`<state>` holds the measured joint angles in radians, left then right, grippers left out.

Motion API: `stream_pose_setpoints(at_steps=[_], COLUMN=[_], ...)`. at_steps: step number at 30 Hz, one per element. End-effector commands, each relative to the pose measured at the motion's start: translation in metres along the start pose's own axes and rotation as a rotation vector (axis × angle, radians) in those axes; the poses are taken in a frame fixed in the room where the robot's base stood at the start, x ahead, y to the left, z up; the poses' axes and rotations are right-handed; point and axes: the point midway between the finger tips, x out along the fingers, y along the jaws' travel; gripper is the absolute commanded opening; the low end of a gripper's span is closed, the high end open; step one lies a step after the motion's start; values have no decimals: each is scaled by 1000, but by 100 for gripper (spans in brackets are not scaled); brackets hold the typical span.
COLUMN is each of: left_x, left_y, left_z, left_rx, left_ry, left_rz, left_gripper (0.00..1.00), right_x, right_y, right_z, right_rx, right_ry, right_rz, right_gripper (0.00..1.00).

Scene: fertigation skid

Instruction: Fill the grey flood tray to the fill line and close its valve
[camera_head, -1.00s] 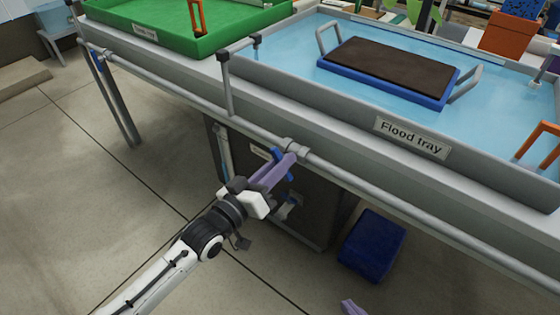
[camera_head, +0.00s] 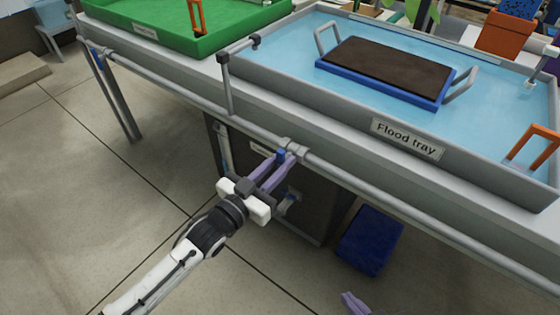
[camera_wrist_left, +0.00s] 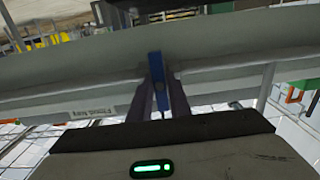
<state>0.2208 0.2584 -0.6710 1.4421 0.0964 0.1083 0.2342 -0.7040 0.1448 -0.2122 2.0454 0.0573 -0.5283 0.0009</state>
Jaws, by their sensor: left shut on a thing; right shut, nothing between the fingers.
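The grey flood tray (camera_head: 480,168) stands on the bench at the right, with light blue water (camera_head: 285,50) across its floor. A fill line cannot be made out clearly. The valve (camera_head: 293,148) sits on the grey pipe along the bench front. Its blue handle (camera_head: 281,156) is between the purple fingers of my left gripper (camera_head: 279,165), which is shut on it. The handle also shows between the fingers in the left wrist view (camera_wrist_left: 157,75). The purple fingers of my right gripper (camera_head: 352,303) show at the bottom edge, shut and empty.
A blue tray with dark contents (camera_head: 390,66) and grey handles sits in the flood tray. A green tray (camera_head: 235,32) is at the upper left. Under the bench are a dark cabinet (camera_head: 310,222) and a blue box (camera_head: 370,240). Open floor lies at the left.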

Motion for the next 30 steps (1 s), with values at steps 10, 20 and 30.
stream_pose_setpoints(at_steps=[10, 20, 30], left_x=[0, 0, -27], left_y=[0, 0, 0], left_z=[1, 0, 0], left_rx=[11, 9, 8], left_ry=[-1, -1, -4], left_rz=[0, 0, 0], left_gripper=[0, 33, 33], right_x=[0, 0, -5], right_y=[0, -1, -2], right_z=[-2, -4, -8], right_rx=[0, 4, 3], right_ry=[4, 7, 7], right_rz=[0, -1, 0], right_gripper=[0, 0, 0])
